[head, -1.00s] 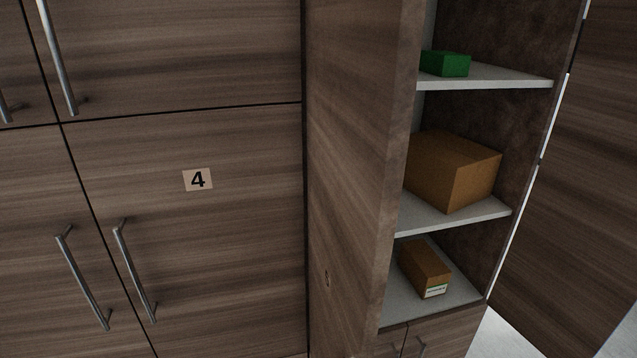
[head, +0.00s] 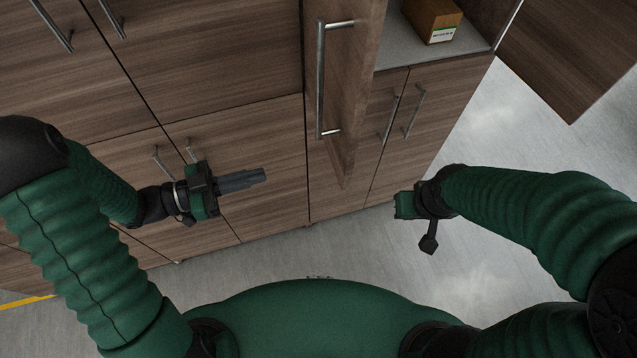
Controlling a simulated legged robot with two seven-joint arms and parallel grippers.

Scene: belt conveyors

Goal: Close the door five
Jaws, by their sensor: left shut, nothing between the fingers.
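An open wooden cabinet door (head: 347,95) stands out toward me, seen nearly edge-on, with a long metal handle (head: 320,80) on its left face. No number is readable on it now. My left gripper (head: 258,177) is shut and empty, in front of the lower cabinets and left of this door, apart from the handle. My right gripper (head: 404,206) is right of and below the door's lower end, over the floor. Its fingers point away from me and I cannot tell how far apart they are.
An open cabinet shelf (head: 400,53) holds a brown box (head: 432,18). A second open door (head: 568,55) stands at the upper right. Closed lower doors with handles (head: 415,112) lie below the shelf. Grey floor (head: 490,125) is clear at the right.

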